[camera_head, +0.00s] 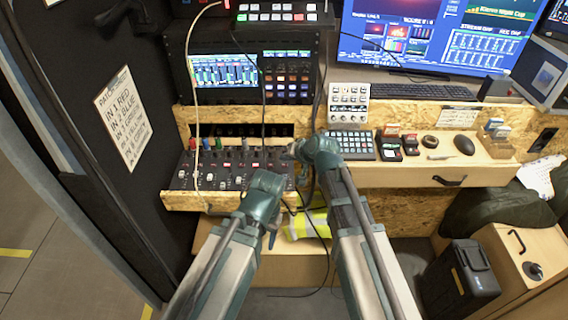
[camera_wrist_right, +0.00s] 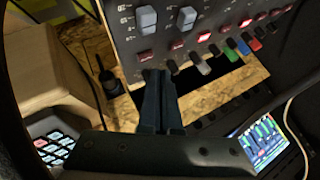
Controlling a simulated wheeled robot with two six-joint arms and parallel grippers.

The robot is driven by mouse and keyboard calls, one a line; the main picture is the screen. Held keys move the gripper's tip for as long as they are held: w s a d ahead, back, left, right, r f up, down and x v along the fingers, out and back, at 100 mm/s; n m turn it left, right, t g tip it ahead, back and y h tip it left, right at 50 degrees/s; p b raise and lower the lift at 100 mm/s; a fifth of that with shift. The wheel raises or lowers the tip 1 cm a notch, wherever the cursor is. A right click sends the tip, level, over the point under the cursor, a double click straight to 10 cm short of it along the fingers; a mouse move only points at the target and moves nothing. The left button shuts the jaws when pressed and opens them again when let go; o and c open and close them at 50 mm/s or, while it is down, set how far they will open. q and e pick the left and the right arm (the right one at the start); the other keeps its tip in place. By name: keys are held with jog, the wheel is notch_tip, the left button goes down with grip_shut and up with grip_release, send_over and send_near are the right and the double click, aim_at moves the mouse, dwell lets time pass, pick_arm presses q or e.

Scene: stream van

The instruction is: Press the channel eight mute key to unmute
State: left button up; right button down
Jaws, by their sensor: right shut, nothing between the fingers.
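The mixer (camera_head: 238,172) lies on the wooden desk, with rows of faders and small red keys. In the right wrist view the mixer (camera_wrist_right: 185,20) appears turned round, with grey fader caps and a row of red keys. The red key (camera_wrist_right: 145,55) at the row's left end looks dimmer than the bright one (camera_wrist_right: 204,36) further along. I cannot read any channel number. My right gripper (camera_head: 292,150) is at the mixer's back right corner. Its closed, empty fingers (camera_wrist_right: 158,73) show near that end key; contact cannot be told. My left wrist (camera_head: 263,192) is in front of the mixer; its fingers are not clear.
A button pad (camera_head: 352,145) and a white keypad (camera_head: 348,105) stand right of my right gripper. A rack screen (camera_head: 224,71) is behind the mixer. Cables (camera_head: 197,110) hang across the mixer.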

notch_tip(320, 180, up, 6)
jog(key=p, duration=0.5)
jog(key=shift+f, duration=0.2)
jog(key=s+d+f+n+g+h+p, duration=0.1)
jog(key=s+d+n+g+h+p, duration=0.1)
jog(key=s, duration=1.1)
jog(key=s+d+f+n+g+h+p, duration=0.1)
jog(key=s+d+n+g+h+p, duration=0.1)
jog(key=s, duration=1)
jog(key=d+n+g+h, duration=0.1)
jog(key=g+h, duration=0.1)
jog(key=g, duration=0.1)
jog(key=shift+s+d+f+n+g+h, duration=0.2)
jog(key=shift+s+d+n+g+h, duration=0.1)
jog(key=shift+s+g+h, duration=0.1)
